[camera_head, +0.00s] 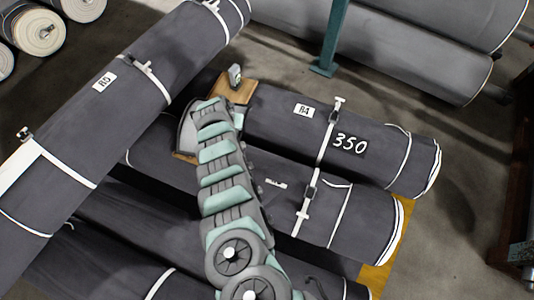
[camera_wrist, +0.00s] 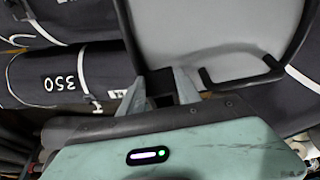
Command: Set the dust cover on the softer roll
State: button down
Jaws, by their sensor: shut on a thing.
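The dust cover (camera_wrist: 215,35) is a light grey panel with a dark rim and a black handle (camera_wrist: 240,75). In the head view, its grey edge (camera_head: 187,132) shows beside the end of my arm. My gripper (camera_wrist: 163,88) is shut on the dust cover at its dark near edge; the exact contact is partly hidden. A dark grey roll marked 350 (camera_head: 340,130) lies at right, with a tag that seems to read R4. A strapped roll (camera_head: 345,215) lies below it, partly behind my arm. Another roll, tagged R5 (camera_head: 120,100), lies diagonally at left. Softness cannot be seen.
A wooden block (camera_head: 238,90) sits by the left end of the 350 roll. A teal post (camera_head: 332,40) stands behind. Large light grey rolls (camera_head: 400,50) lie at top right. Open floor (camera_head: 465,160) shows at right.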

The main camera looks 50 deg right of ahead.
jog(key=s+f+m, duration=0.1)
jog(key=s+f, duration=0.4)
jog(key=s, duration=0.3)
jog(key=s+f+m, duration=0.1)
jog(key=s+f, duration=0.5)
jog(key=s, duration=0.3)
jog(key=shift+s+a+f+g, duration=0.15)
jog(key=shift+a+g, duration=0.25)
notch_tip(320, 180, down, 12)
jog(key=b, duration=0.9)
jog(key=shift+a+f+b, duration=0.1)
jog(key=shift+b, duration=0.2)
jog(key=shift+f+b, duration=0.4)
jog(key=shift+f, duration=0.1)
dwell(0.5)
jog(key=c, duration=0.8)
grip_release()
jog(key=shift+o, duration=0.2)
